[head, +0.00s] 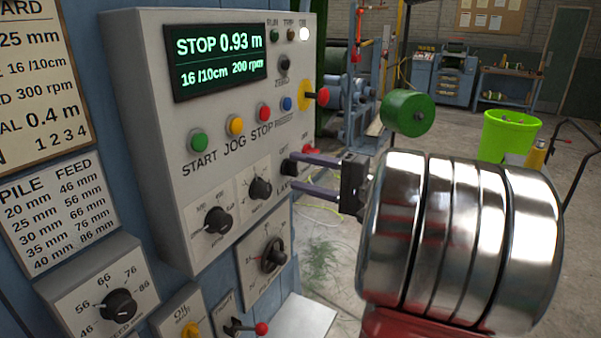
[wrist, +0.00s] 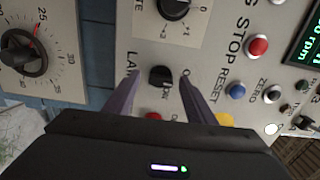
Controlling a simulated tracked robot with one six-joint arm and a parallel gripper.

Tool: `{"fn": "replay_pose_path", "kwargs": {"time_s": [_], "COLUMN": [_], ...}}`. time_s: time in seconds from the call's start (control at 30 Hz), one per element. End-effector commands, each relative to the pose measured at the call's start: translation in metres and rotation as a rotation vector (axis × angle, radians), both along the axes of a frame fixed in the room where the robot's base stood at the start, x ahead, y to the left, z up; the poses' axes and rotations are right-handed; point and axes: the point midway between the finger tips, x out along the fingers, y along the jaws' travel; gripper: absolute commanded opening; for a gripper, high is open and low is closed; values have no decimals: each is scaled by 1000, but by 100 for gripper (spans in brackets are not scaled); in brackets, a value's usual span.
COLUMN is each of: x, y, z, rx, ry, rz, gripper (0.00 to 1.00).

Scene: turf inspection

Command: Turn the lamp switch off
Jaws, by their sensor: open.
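The lamp switch is a small black knob (wrist: 160,76) on the grey control panel (wrist: 210,60), with a partly hidden label beginning "LA" beside it. In the head view the knob (head: 288,168) shows at the panel's right edge, partly covered by my fingers. My gripper (head: 296,172) is open, its two purple fingers pointing at the panel, one above and one below the knob. In the wrist view the fingertips (wrist: 159,82) lie either side of the knob, with a gap visible on both sides. Whether the tips reach past its face is hard to tell.
A lit white indicator (head: 304,34) is at the panel's top right. Red (head: 265,111) and blue (head: 287,104) buttons, a red mushroom button on yellow (head: 322,97) and a black selector knob (head: 260,188) are close by. Open floor with a green bin (head: 507,135) is at right.

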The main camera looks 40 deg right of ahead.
Motion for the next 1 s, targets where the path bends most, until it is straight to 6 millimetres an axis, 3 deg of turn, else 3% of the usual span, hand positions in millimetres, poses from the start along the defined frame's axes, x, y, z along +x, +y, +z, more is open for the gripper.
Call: {"fn": "replay_pose_path", "kwargs": {"time_s": [0.7,1.0], "x": [-94,-117], "y": [-35,-42], "z": [-1,-1], "rx": [1,1], "ry": [0,1], "rz": [-4,-1], "gripper": [50,50]}}
